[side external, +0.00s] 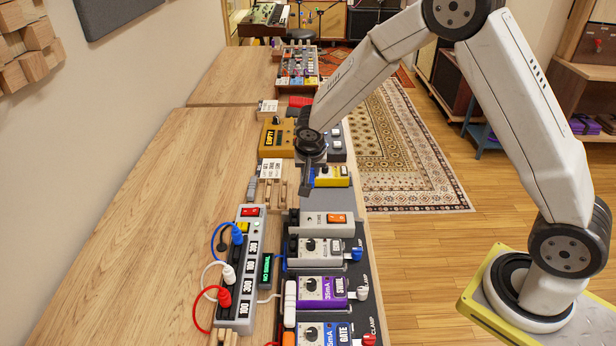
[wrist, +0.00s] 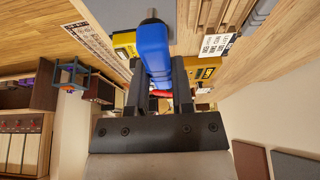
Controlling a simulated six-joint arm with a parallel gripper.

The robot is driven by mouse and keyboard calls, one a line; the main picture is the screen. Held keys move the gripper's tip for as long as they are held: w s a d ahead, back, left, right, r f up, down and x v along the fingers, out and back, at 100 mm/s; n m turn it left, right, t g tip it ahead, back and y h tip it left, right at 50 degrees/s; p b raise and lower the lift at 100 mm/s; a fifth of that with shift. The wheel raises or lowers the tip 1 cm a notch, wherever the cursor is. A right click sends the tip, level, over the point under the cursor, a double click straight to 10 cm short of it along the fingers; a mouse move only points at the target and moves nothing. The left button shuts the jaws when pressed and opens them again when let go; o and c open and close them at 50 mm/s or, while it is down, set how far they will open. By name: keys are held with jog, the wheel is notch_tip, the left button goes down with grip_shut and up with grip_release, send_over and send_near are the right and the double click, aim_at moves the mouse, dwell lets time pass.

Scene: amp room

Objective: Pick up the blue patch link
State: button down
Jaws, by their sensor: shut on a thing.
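The blue patch link (wrist: 152,48) is a blue block with a grey metal tip, seen large at the top middle of the wrist view. My gripper (wrist: 156,76) is shut on it, with one dark finger on each side. In the side external view my gripper (side external: 306,188) points down over the bench beside a yellow pedal (side external: 332,176). Only a small bit of blue shows by the fingers there. I cannot tell from these views how high the link is above the surface.
An amber box marked EMPTY (side external: 277,138) stands behind my gripper. A wooden rack (side external: 272,190) is close on the left. Nearer are a power strip (side external: 246,272) with blue, white and red plugs, and several pedals, including a purple one (side external: 320,291). The bench's left side is bare.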

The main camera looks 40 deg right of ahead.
jog(key=shift+s+a+r, duration=0.1)
jog(key=shift+s+r, duration=0.25)
jog(key=shift+s, duration=0.4)
jog(key=shift+s+r, duration=0.35)
jog(key=shift+s, duration=0.4)
jog(key=shift+r, duration=0.15)
